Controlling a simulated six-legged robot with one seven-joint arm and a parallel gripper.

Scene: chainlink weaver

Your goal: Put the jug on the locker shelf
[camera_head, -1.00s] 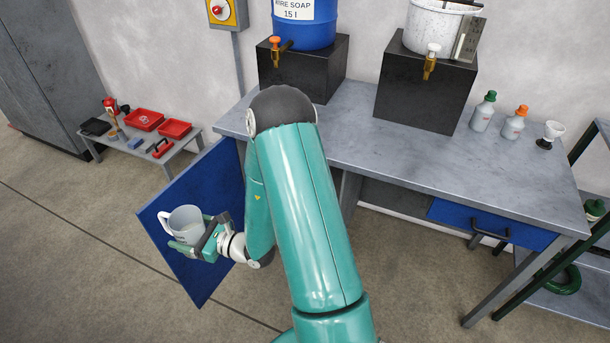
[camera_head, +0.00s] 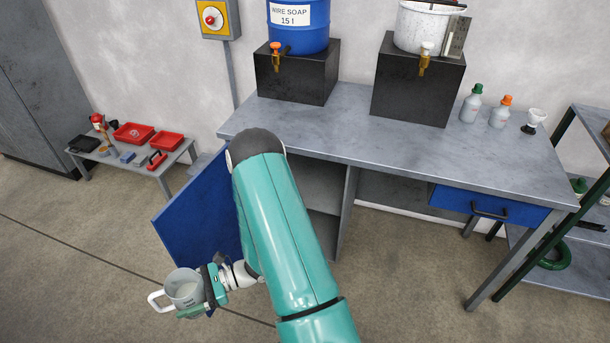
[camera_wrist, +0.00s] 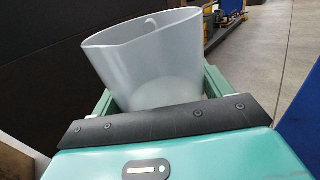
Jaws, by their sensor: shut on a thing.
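The jug (camera_head: 183,289) is a pale translucent cup with a white handle on its left side. My gripper (camera_head: 196,300) is shut on the jug and holds it upright above the floor, left of my arm. In the wrist view the jug (camera_wrist: 148,62) sits between the two green fingers, slightly tilted in the picture, and its inside looks empty. The open locker under the bench shows a shelf (camera_head: 323,226) to the right of the open blue door (camera_head: 196,212). My arm hides part of the locker opening.
The grey bench (camera_head: 350,136) carries a blue soap drum (camera_head: 298,30) and a white bucket (camera_head: 422,28) on black blocks, with bottles at the right. A blue drawer (camera_head: 485,206) is under it. A low table (camera_head: 140,165) with red trays stands at left. The floor in front is clear.

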